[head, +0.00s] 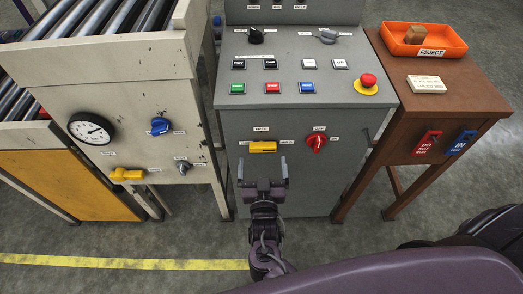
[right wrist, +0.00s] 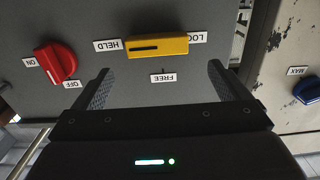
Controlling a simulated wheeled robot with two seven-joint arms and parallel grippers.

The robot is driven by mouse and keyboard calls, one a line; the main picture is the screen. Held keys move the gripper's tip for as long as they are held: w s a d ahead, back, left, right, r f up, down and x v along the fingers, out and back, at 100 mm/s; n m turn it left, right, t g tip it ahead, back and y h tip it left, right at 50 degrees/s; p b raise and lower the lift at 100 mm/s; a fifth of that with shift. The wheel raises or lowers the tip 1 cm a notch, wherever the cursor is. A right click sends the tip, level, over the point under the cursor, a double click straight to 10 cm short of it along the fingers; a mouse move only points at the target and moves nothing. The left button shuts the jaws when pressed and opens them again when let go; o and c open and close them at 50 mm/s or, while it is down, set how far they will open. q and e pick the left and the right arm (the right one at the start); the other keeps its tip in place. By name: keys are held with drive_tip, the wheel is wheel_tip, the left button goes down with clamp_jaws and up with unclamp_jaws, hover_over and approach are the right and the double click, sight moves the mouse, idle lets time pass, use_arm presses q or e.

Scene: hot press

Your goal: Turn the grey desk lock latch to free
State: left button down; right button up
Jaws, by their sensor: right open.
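The latch on the grey desk is a yellow bar (head: 262,147) on the desk's front panel (head: 232,190), lying level. In the right wrist view, upside down, the yellow bar (right wrist: 157,46) lies between the HELD and LOCK labels, its dark line on the HELD side. The FREE label (right wrist: 162,78) is at right angles to the bar; in the head view it is above. My right gripper (head: 263,168) is open and empty just below the latch in the head view. Its fingers (right wrist: 158,80) are spread wider than the bar, apart from it. My left gripper is out of view.
A red knob (head: 316,143) with ON and OFF labels is close right of the latch. The desk top has buttons and a red emergency stop (head: 368,80). Another yellow handle (head: 127,174) is on the cream machine at left. A brown table (head: 440,105) stands right.

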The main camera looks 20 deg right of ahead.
sight(263, 148)
drive_tip(key=x, duration=0.4)
drive_tip(key=shift+w+d+f, duration=0.1)
drive_tip(key=shift+w+d, duration=0.1)
drive_tip(key=shift+d, duration=0.1)
drive_tip(key=shift+w+d, duration=0.1)
drive_tip(key=shift+w, duration=0.4)
drive_tip(key=c, duration=1)
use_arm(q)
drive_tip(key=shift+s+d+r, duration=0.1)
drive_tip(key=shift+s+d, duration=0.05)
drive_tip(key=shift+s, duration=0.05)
use_arm(e)
drive_tip(key=shift+o, duration=0.2)
